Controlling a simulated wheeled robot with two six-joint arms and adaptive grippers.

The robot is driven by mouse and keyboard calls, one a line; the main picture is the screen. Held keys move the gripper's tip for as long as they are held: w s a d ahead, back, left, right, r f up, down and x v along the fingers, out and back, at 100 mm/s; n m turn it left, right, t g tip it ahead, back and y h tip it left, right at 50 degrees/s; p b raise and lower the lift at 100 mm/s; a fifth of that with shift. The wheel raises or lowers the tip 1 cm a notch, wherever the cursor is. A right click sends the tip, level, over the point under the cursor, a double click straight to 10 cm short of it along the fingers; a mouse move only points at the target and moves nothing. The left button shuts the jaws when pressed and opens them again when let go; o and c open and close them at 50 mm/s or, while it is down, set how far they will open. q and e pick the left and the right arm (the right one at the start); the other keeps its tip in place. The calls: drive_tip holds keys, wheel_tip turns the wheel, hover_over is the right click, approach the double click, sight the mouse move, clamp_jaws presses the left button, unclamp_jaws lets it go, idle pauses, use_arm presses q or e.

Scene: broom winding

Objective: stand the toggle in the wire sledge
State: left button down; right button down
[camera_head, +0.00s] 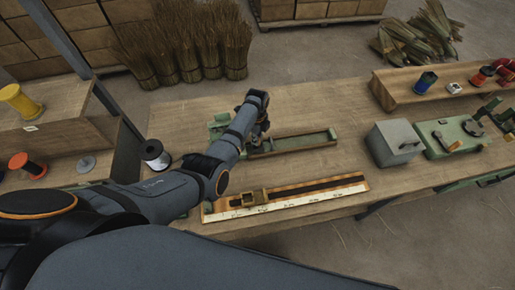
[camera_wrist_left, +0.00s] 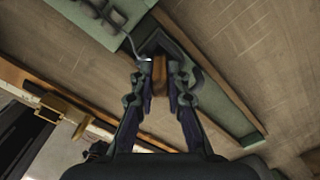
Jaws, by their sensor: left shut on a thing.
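My left gripper (camera_head: 262,124) is over the back middle of the bench. In the left wrist view the gripper (camera_wrist_left: 159,68) is shut on a small brown wooden piece, which looks like the toggle (camera_wrist_left: 159,75). The fingers hide much of it. Below and around it is a long green tray with a wooden rim (camera_head: 315,141), also in the wrist view (camera_wrist_left: 215,85). A green block (camera_head: 217,122) stands at the tray's left end; it also shows in the wrist view (camera_wrist_left: 85,18), with a thin wire beside it. I cannot tell which part is the wire sledge. My right gripper is not in view.
A wooden ruled board (camera_head: 310,198) with a brass slider (camera_head: 250,198) lies in front of the tray. A grey box (camera_head: 395,143) and a green tool base (camera_head: 450,137) stand at right. A black-and-white spool (camera_head: 155,155) stands at left. Bench between tray and box is clear.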

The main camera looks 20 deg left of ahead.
use_arm(q)
drive_tip(key=shift+f+b, duration=0.35)
drive_tip(key=shift+f, duration=0.25)
drive_tip(key=c, duration=1.3)
unclamp_jaws()
drive_tip(key=shift+o, duration=0.2)
drive_tip(key=shift+r, duration=0.1)
drive_tip(key=shift+r, duration=0.2)
wheel_tip(320, 180, up, 12)
drive_tip(key=shift+f, duration=0.25)
